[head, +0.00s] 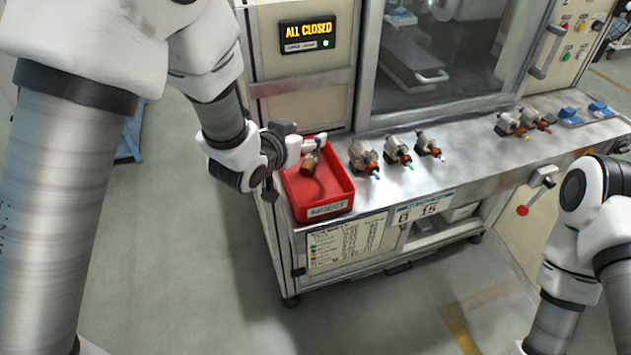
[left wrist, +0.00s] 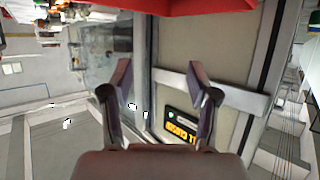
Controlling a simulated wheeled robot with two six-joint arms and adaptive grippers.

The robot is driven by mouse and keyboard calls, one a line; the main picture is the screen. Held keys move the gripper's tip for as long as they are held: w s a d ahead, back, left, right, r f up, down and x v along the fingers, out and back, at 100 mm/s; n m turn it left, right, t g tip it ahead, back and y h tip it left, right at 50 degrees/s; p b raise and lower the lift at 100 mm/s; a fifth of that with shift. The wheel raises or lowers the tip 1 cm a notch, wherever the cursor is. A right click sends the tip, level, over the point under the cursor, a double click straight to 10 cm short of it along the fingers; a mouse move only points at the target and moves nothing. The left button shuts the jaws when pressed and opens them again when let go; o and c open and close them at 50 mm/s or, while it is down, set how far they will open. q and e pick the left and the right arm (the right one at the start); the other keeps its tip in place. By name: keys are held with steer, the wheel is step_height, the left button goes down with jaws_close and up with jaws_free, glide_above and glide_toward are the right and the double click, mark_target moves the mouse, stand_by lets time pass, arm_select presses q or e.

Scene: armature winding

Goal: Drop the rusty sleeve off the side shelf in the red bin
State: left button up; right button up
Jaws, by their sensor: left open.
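The red bin (head: 331,208) stands at the left end of the metal bench. A rusty brown sleeve (head: 308,165) shows inside the bin's outline, just below my left gripper (head: 312,145); I cannot tell whether it touches the bin floor. My left gripper is over the bin's back left part, with its jaws open. In the left wrist view the two fingers (left wrist: 160,80) stand apart with nothing between them, and a red strip of the bin (left wrist: 190,6) crosses the top edge. My right arm shows at the right, but its gripper is out of view.
Several armatures (head: 398,151) lie on the bench right of the bin, with more (head: 508,123) farther right beside blue pieces (head: 570,117). The machine cabinet with its "ALL CLOSED" display (head: 307,31) rises behind the bin.

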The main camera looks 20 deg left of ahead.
arm_select(q)
steer(key=v, duration=0.7)
steer(key=shift+s, duration=0.2)
